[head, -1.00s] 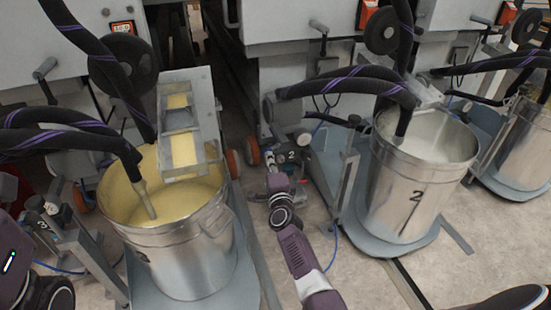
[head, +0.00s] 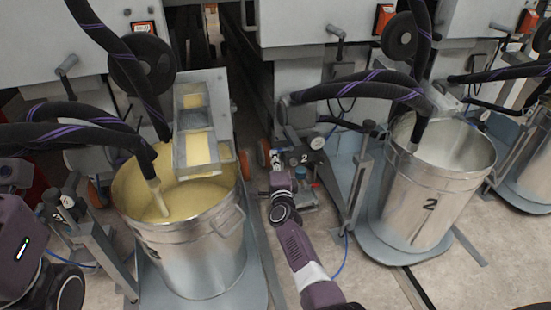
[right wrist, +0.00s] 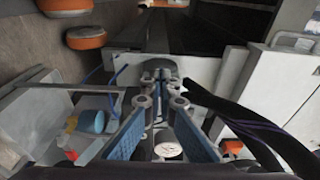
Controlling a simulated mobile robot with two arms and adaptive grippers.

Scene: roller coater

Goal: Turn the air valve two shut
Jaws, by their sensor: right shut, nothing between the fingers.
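Air valve two appears in the head view as a small dark assembly (head: 305,157) marked "2", with a round dark knob (head: 317,142) on top. It is mounted low between the machines, left of drum 2. My right gripper (head: 276,160) is just left of the marked part, shut and empty. In the right wrist view its two fingertips (right wrist: 161,76) meet in front of a dark rounded part; I cannot tell whether they touch it. The valve's handle position is unclear. Only part of my left arm shows at the lower left; its gripper is out of view.
Steel drum 2 (head: 432,185) stands at the right. Another drum (head: 195,245) with yellow liquid stands at the left under hoses. A blue-capped fitting (head: 300,172) is close beside my right arm and shows in the right wrist view (right wrist: 92,122).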

